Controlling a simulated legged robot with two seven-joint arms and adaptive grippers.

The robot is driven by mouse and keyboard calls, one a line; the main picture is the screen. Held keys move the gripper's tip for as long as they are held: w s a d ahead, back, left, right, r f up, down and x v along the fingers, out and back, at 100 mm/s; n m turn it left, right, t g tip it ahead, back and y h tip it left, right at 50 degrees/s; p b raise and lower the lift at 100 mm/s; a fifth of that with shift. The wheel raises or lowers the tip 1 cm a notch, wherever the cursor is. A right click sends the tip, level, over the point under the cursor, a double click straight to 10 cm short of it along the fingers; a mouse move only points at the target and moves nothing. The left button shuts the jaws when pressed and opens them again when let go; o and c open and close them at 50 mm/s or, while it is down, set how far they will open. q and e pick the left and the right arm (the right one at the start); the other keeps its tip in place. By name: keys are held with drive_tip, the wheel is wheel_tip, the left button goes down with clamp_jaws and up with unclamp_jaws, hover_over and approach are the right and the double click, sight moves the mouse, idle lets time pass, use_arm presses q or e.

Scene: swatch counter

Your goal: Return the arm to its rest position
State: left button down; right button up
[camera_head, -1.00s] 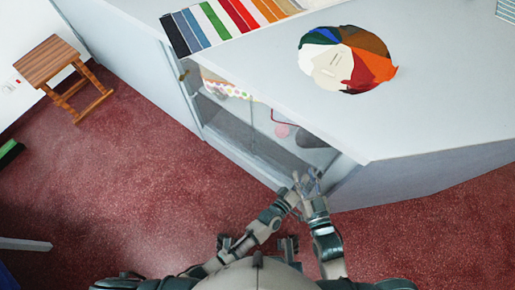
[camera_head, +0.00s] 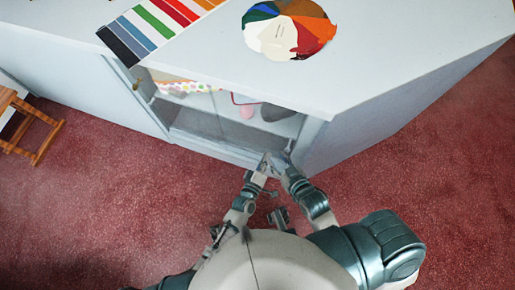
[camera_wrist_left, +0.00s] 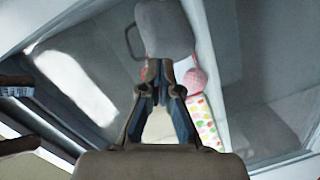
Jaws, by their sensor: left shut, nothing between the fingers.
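My left gripper (camera_head: 264,163) is in front of the cabinet's lower front edge, at the end of the arm from the left. In the left wrist view its fingertips (camera_wrist_left: 164,72) meet, shut, with nothing held. My right gripper (camera_head: 283,161) is close beside it, near the cabinet's right front corner. Its fingers are too small and overlapped to tell whether they are open. Both arms reach forward from my body.
The white counter (camera_head: 370,60) has an open-looking front compartment. A grey handled item (camera_wrist_left: 162,28), a pink ball (camera_wrist_left: 195,80) and a dotted strip (camera_wrist_left: 204,118) show there. Colour strips (camera_head: 155,25) and a colour wheel (camera_head: 288,30) lie on top. A wooden stool (camera_head: 30,125) stands left.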

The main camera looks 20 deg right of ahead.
use_arm(q)
drive_tip(key=s+a+f+m+g+y+p, duration=0.2)
drive_tip(key=s+a+f+g+y+p, duration=0.1)
drive_tip(key=s+a, duration=0.5)
drive_tip(key=s+a+f+m+g+y+p, duration=0.2)
drive_tip(key=s+a+f+g+y+p, duration=0.2)
drive_tip(key=s+a, duration=0.4)
drive_tip(key=s+a+f+m+g+y+p, duration=0.3)
drive_tip(key=s+a, duration=0.5)
drive_tip(key=a, duration=1)
wheel_tip(320, 180, down, 4)
drive_tip(key=shift+a+r+g+y+p, duration=0.15)
drive_tip(key=shift+a+g+y+p, duration=0.3)
drive_tip(key=shift+p, duration=0.6)
use_arm(e)
drive_tip(key=s+d+f+g+h, duration=0.1)
drive_tip(key=s+d+f+g, duration=0.1)
drive_tip(key=s+f, duration=0.4)
drive_tip(key=s+d+f+g+h, duration=0.1)
drive_tip(key=s+f+g, duration=0.4)
drive_tip(key=f, duration=0.6)
drive_tip(key=s+d+f+g, duration=0.3)
drive_tip(key=s+f, duration=0.4)
drive_tip(key=f, duration=0.1)
drive_tip(key=shift+s+f+h, duration=0.2)
drive_tip(key=shift+h, duration=0.2)
